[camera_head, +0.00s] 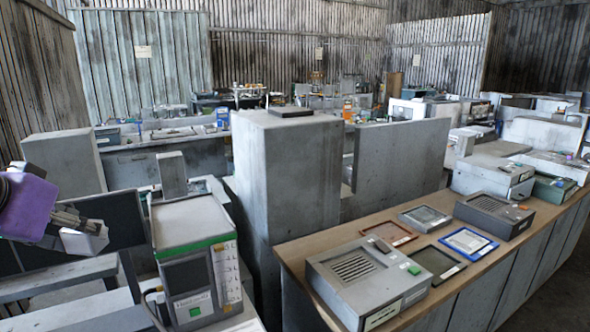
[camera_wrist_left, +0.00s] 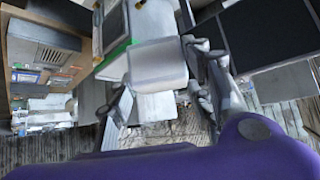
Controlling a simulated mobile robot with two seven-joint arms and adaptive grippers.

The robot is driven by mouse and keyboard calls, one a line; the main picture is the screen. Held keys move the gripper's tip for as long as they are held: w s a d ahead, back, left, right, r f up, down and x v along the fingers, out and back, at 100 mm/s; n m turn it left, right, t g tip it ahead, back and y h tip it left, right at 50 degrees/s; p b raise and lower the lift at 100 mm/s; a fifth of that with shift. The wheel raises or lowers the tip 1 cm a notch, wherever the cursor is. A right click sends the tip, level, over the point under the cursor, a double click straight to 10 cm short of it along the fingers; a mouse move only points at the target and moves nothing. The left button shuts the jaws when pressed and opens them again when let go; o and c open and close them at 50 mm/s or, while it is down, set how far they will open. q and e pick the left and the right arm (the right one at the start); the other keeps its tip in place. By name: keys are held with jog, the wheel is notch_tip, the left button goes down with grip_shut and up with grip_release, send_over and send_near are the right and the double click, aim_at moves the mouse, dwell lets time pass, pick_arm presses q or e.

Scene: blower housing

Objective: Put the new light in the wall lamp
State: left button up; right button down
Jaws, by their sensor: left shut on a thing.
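My left gripper (camera_head: 78,222), on a purple wrist, is at the left edge of the head view. It is shut on a small pale grey block (camera_head: 88,241), held in the air in front of a dark screen. In the left wrist view the gripper fingers (camera_wrist_left: 207,75) are beside the block (camera_wrist_left: 157,66), which shows as a white rounded box. I cannot tell for certain whether this block is the new light. I cannot make out a wall lamp in either view. My right gripper is not in view.
A grey device with a green stripe (camera_head: 192,222) stands right of the gripper. A tall grey cabinet (camera_head: 287,170) stands in the middle. A wooden-topped counter (camera_head: 330,238) at the right carries a vented grey box (camera_head: 352,268) and several flat frames. Cluttered benches fill the back.

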pick_arm(q)
jog(key=w+d+f+n+y, duration=0.1)
jog(key=w+d+f, duration=0.1)
jog(key=f, duration=0.4)
jog(key=w+d+f, duration=0.1)
jog(key=d+f, duration=0.1)
jog(key=f, duration=0.5)
jog(key=w+d+f, duration=0.1)
jog(key=d+f, duration=0.1)
jog(key=d, duration=0.7)
jog(key=d+f, duration=0.3)
jog(key=d, duration=0.6)
jog(key=shift+w+d+m+h, duration=0.3)
jog(key=shift+w+m+h, duration=0.1)
jog(key=shift+f, duration=0.1)
